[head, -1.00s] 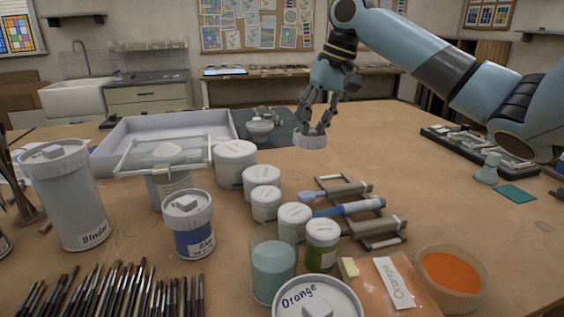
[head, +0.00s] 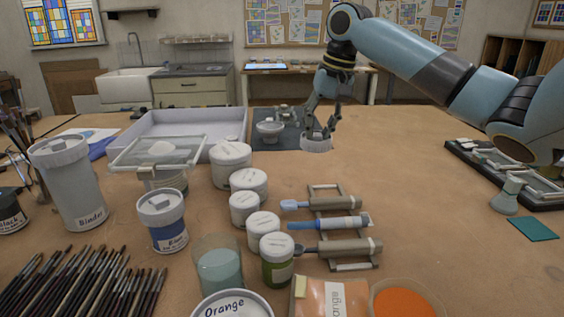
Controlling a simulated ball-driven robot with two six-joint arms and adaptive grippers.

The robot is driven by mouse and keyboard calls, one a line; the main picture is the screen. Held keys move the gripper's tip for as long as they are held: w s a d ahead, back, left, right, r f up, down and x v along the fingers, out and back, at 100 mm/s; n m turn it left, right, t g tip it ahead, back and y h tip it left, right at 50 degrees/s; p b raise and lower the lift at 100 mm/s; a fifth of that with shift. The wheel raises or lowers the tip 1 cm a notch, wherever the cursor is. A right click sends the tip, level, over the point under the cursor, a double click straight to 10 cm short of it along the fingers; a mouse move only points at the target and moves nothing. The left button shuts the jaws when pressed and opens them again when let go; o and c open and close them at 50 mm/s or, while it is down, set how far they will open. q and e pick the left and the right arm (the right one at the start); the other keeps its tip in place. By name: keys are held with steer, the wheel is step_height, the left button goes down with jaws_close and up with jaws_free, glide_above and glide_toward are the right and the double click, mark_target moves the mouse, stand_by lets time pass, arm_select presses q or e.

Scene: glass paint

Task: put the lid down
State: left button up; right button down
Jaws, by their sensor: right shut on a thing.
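My right gripper (head: 320,118) is shut on a round white lid (head: 316,145). The lid is level, at the right edge of the dark mat (head: 262,142); I cannot tell whether it touches the table. The gripper's fingers come down on the lid from above. My left gripper is out of view.
A pale tray (head: 160,122) stands behind several white jars (head: 230,165). A small bowl (head: 269,130) sits on the dark mat. A tool rack (head: 332,224) lies in front. The table (head: 420,215) is clear right of the lid.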

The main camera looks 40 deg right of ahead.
steer(key=w+f, duration=0.2)
steer(key=w, duration=0.1)
steer(key=w+a+f, duration=0.1)
steer(key=w, duration=0.2)
steer(key=w+f, duration=0.2)
steer(key=w, duration=0.1)
steer(key=shift+w+a+f, duration=0.2)
steer(key=shift+a+f, duration=0.05)
steer(key=shift+f, duration=0.05)
steer(key=shift+w+f, duration=0.15)
steer(key=shift+w, duration=0.1)
step_height(320, 180, down, 4)
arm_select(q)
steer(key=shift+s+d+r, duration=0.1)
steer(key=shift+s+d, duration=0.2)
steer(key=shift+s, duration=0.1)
arm_select(e)
steer(key=shift+f, duration=0.1)
steer(key=c, duration=1.1)
jaws_free()
steer(key=shift+o, duration=0.2)
